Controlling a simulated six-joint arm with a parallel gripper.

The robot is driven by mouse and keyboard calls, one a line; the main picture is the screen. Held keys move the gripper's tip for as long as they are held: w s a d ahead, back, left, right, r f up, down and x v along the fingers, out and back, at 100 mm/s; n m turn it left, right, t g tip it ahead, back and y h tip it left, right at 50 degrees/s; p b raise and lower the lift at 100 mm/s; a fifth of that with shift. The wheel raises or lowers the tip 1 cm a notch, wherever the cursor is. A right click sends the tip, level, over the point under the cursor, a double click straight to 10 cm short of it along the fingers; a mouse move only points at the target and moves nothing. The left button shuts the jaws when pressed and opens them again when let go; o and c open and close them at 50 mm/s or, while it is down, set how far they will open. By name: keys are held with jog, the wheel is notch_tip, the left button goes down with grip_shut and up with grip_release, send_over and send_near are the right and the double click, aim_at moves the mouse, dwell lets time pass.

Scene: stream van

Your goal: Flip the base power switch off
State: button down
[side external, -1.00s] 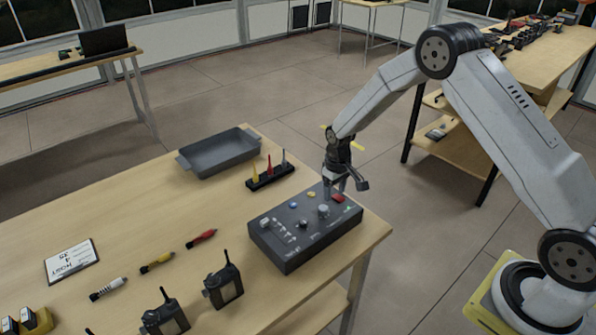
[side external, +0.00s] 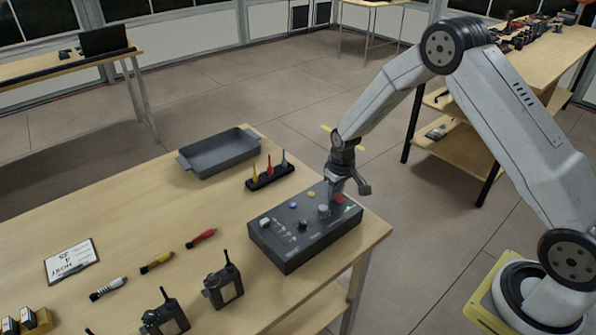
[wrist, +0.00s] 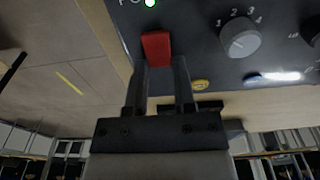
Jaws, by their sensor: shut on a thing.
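The base station is a dark grey box (side external: 283,254) with knobs and buttons, near the right corner of the table. Its red power switch (wrist: 157,48) is at the far right end of the top face, and it also shows in the side view (side external: 340,199). A green light (wrist: 151,3) beside the switch is lit. My gripper (wrist: 160,66) is down at the switch, its two fingers shut on it, one along each side. In the side view, my gripper (side external: 335,196) partly covers the panel near the switch. The exact finger contact is hard to see.
A grey numbered knob (wrist: 240,38) and a yellow button (wrist: 200,85) are close to the switch. A rack of screwdrivers (side external: 270,178) and a grey tray (side external: 222,156) stand behind the box. Radios (side external: 225,290) stand in front of it, to the left.

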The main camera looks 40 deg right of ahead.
aim_at(342, 200)
jog(key=shift+s+r+t, duration=0.1)
jog(key=shift+s+t, duration=0.1)
jog(key=shift+t, duration=0.7)
jog(key=shift+c, duration=2.2)
grip_release()
jog(key=shift+r, duration=0.1)
jog(key=shift+v, duration=3.85)
jog(key=shift+s, duration=0.1)
